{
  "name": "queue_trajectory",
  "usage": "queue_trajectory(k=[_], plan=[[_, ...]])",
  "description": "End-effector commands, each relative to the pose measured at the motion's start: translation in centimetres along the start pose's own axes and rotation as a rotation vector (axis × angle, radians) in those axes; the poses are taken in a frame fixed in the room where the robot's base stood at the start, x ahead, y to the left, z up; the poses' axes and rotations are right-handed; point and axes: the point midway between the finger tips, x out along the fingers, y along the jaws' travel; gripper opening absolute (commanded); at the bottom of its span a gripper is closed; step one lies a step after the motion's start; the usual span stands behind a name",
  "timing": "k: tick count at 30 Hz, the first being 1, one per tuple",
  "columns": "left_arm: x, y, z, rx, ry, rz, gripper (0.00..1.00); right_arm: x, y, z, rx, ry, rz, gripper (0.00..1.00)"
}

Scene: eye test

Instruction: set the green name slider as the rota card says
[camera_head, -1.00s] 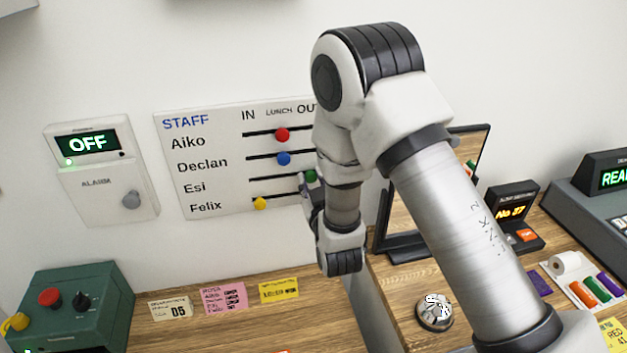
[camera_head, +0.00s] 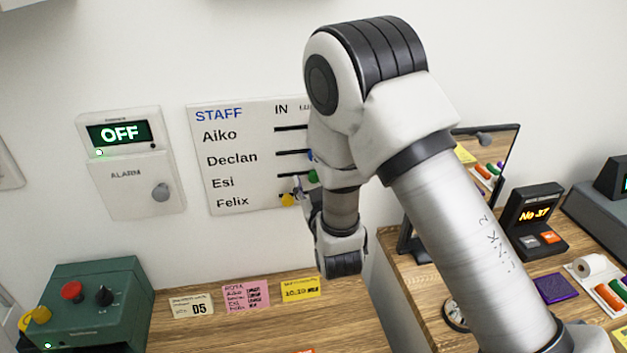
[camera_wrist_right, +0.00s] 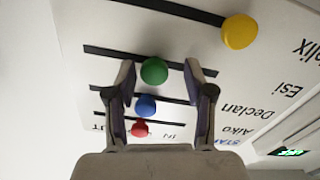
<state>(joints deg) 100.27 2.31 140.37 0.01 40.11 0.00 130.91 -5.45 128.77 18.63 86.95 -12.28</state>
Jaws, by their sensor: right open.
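The staff board (camera_head: 231,205) hangs on the wall with name rows and slots. The green slider (camera_head: 313,177) is on Esi's row, partly hidden by my arm in the head view. In the wrist view the green slider (camera_wrist_right: 154,71) is near the middle of its slot, roughly in line with the blue and red sliders. My right gripper (camera_wrist_right: 160,72) is open, with one finger on each side of the green slider and visible gaps between. The pink rota card (camera_head: 245,296) stands on the desk; its small lines are too blurred to read. My left gripper is not in view.
The blue (camera_wrist_right: 146,105) and red (camera_wrist_right: 139,128) sliders sit close by, also between the finger lines. The yellow slider (camera_wrist_right: 239,31) is near the IN side. An alarm box (camera_head: 133,190) and a green control box (camera_head: 95,300) are at the left.

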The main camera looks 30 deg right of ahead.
Motion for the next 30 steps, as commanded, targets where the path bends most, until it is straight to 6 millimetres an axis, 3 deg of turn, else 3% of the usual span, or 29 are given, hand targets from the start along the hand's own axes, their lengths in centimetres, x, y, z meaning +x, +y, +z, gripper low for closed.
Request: queue_trajectory(k=[12, 30], plan=[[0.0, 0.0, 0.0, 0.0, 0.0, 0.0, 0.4, -6.7, -0.3, 0.0, -0.006, -0.002, -0.003, 0.53], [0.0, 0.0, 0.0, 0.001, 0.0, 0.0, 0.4, -7.2, -0.3, 0.0, -0.003, -0.002, -0.001, 0.53]])
